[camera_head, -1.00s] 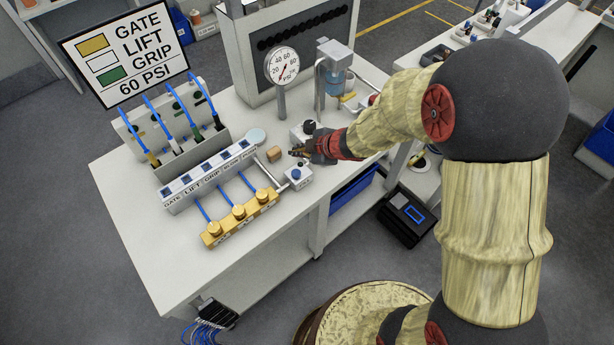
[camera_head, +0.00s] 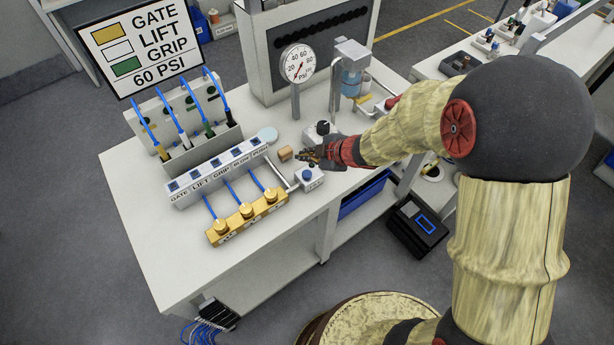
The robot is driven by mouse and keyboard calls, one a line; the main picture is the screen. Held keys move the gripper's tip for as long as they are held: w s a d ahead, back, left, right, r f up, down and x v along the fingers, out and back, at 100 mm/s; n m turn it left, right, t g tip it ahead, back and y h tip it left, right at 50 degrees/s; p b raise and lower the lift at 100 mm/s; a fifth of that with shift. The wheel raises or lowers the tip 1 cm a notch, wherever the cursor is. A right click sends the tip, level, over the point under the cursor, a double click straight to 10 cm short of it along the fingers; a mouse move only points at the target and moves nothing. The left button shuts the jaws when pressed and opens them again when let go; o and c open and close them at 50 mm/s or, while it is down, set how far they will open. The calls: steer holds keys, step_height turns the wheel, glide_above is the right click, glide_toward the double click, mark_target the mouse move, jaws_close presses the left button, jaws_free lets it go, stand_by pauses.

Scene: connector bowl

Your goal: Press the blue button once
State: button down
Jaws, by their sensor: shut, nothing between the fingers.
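The blue button (camera_head: 306,174) sits on top of a small white box (camera_head: 309,183) near the right front edge of the bench. My gripper (camera_head: 303,155) is shut and empty, reaching in from the right. Its tips are above and slightly left of the button in the picture, apart from it. They are close to a small tan block (camera_head: 285,154). The height of the tips over the bench is hard to tell.
A labelled white strip (camera_head: 220,174) with several small blue squares and a brass manifold (camera_head: 246,217) lie to the left. A dark knob (camera_head: 323,127), a gauge (camera_head: 298,65) and a filter unit (camera_head: 350,75) stand behind. The bench's front left surface (camera_head: 150,235) is clear.

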steer(key=b, duration=0.4)
glide_above(306, 175)
step_height(306, 175, down, 4)
steer(key=shift+f, duration=0.25)
steer(key=shift+f+b, duration=0.5)
steer(key=shift+f, duration=0.3)
steer(key=shift+f, duration=0.2)
steer(key=shift+f, duration=0.25)
steer(key=shift+f+b, duration=0.45)
steer(key=shift+f, duration=0.05)
stand_by(1.0)
steer(key=shift+r, duration=0.1)
steer(key=shift+r+p, duration=0.85)
steer(key=shift+p, duration=0.25)
